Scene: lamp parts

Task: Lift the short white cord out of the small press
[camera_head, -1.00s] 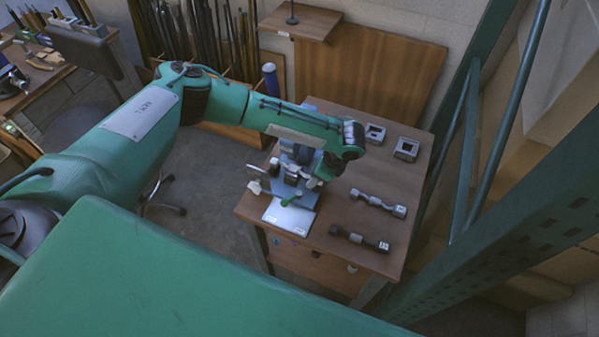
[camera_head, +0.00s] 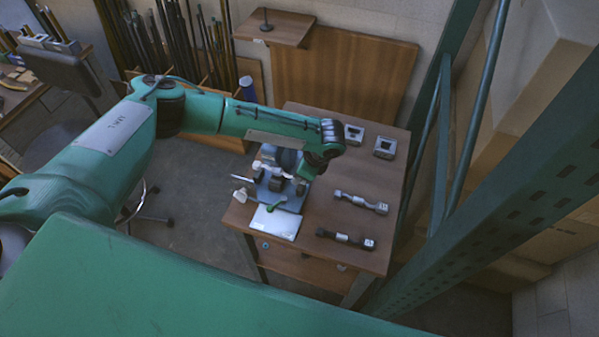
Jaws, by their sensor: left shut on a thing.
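The small press (camera_head: 270,191) is a blue-grey fixture with dark blocks and a green-knobbed lever (camera_head: 278,201), on the left side of the wooden table. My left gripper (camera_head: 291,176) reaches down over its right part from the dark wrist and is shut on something. A small pale bit shows at its fingertips, which fits the short white cord, but it is too small to make out clearly. I cannot tell whether the cord is clear of the press. My right gripper is out of view.
On the table (camera_head: 318,222), two square grey blocks (camera_head: 385,147) stand at the back right. Two dumbbell-shaped dark parts (camera_head: 360,202) lie at the right. A white sheet (camera_head: 277,222) lies in front of the press. A green steel post (camera_head: 490,200) rises to the right.

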